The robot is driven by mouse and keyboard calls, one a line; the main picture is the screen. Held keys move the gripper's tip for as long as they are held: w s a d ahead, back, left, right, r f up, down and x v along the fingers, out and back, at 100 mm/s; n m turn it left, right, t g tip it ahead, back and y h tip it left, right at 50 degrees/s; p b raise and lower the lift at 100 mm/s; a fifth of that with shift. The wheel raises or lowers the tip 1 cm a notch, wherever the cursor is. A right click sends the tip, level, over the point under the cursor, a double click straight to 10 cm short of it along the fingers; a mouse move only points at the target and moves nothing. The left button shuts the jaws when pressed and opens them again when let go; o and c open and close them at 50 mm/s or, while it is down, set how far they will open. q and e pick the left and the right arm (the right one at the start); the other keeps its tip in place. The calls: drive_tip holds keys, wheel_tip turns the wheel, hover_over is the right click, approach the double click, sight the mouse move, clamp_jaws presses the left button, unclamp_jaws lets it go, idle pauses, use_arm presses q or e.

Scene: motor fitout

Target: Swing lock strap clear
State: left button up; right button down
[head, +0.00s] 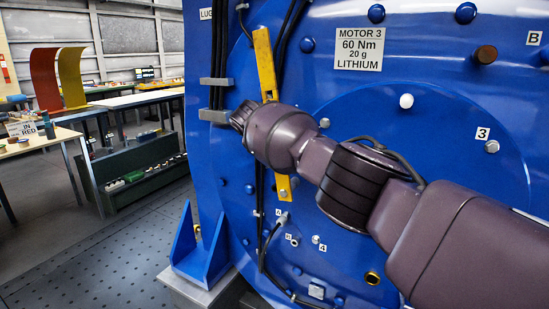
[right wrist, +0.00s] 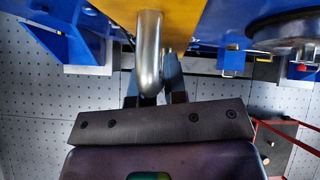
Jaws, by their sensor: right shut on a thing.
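The lock strap is a long yellow bar (head: 264,62) on the face of the blue motor housing (head: 420,110). It stands nearly upright, its top leaning slightly left, and my right arm hides its middle. In the right wrist view the yellow strap (right wrist: 181,18) fills the top centre, with a bent metal handle (right wrist: 148,45) on it. My right gripper (right wrist: 152,88) is shut on this handle. In the head view the right fingers are hidden by my arm. My left gripper is in neither view.
Black cables run down the housing beside the strap, past grey brackets (head: 216,82). A blue angled support (head: 200,252) stands at the lower left. Bolts and labelled fittings dot the blue face. Workbenches (head: 125,101) stand farther left, with open floor (head: 110,255) before them.

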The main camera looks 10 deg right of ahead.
drive_tip(key=shift+a+f, duration=0.1)
drive_tip(key=shift+f, duration=0.4)
drive_tip(key=shift+r, duration=0.1)
drive_tip(key=c, duration=1.4)
unclamp_jaws()
drive_tip(key=shift+a+r, duration=0.1)
drive_tip(key=shift+c, duration=0.2)
drive_tip(key=shift+w, duration=0.1)
drive_tip(key=shift+r, duration=0.2)
drive_tip(key=shift+r, duration=0.1)
